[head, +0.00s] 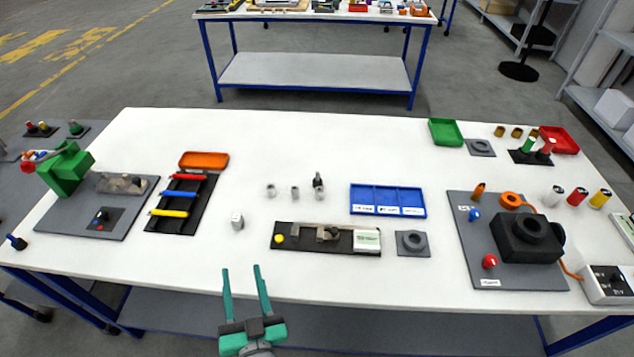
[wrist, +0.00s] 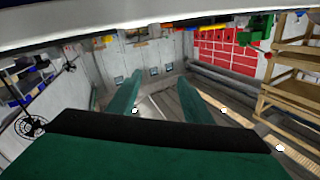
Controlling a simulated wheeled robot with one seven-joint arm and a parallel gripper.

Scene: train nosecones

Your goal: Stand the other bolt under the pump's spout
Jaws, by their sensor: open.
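My gripper (head: 242,270) is open and empty, in front of the white table's near edge. The wrist view shows its two green fingers apart, with nothing between them. A green machine (head: 65,168) with a red end stands at the table's left; I cannot tell whether it is the pump, and no spout is clear. Small grey pieces (head: 270,190) (head: 295,192) stand mid-table, with a darker upright piece (head: 318,182) beside them. A pale upright piece (head: 237,220) stands nearer. These are too small to tell which are bolts.
A black tray (head: 162,225) holds coloured tools. A dark fixture (head: 285,240) lies at the front middle, with a blue bin (head: 388,200) behind it. A black block (head: 525,240) stands on a grey board at right. White tabletop (head: 290,140) is clear toward the back.

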